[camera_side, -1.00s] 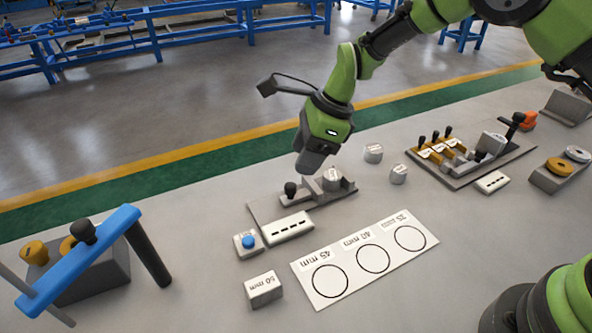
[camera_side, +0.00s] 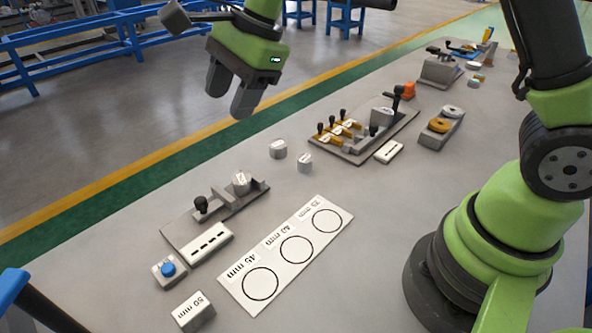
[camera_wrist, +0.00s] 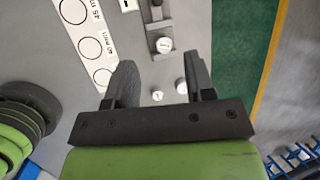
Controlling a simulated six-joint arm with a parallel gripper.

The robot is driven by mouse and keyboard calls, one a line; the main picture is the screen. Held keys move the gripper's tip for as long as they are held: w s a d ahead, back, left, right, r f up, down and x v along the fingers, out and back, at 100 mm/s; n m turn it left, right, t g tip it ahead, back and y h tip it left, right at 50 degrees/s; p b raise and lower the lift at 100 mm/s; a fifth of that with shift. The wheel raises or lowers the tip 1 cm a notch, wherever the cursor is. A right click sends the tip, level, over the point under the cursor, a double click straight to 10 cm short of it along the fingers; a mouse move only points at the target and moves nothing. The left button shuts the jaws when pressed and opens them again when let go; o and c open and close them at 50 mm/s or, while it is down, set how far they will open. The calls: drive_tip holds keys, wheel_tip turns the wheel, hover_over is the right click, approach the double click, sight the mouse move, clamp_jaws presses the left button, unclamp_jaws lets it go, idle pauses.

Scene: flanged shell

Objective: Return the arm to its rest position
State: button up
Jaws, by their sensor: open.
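My gripper (camera_side: 232,92) hangs high above the far side of the table in the side view, clear of everything. Its two dark fingers are apart with nothing between them. In the wrist view, my gripper (camera_wrist: 160,80) also shows spread, empty fingers. A grey fixture (camera_side: 217,217) with a black knob stands on the table below and left of it, holding a light cylinder (camera_side: 241,182). Two small light cylinders, one (camera_side: 278,149) and another (camera_side: 305,162), stand apart on the bare table.
A white card (camera_side: 284,255) with three circles lies in front of the fixture. A blue button box (camera_side: 168,270) and a 50 mm block (camera_side: 194,311) are at the near left. A fixture with yellow clamps (camera_side: 362,135) stands right. Air around my gripper is free.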

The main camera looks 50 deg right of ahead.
drive_tip(key=s+d+r+n+t, duration=0.2)
drive_tip(key=s+d+r+n, duration=0.4)
drive_tip(key=s+r, duration=0.4)
drive_tip(key=s+d+f+n+t+h, duration=0.1)
drive_tip(key=s+d+n+t, duration=0.1)
drive_tip(key=s+n, duration=0.5)
drive_tip(key=s, duration=0.5)
drive_tip(key=shift+s+n+h, duration=0.2)
drive_tip(key=shift+n+h, duration=0.1)
drive_tip(key=shift+h, duration=0.1)
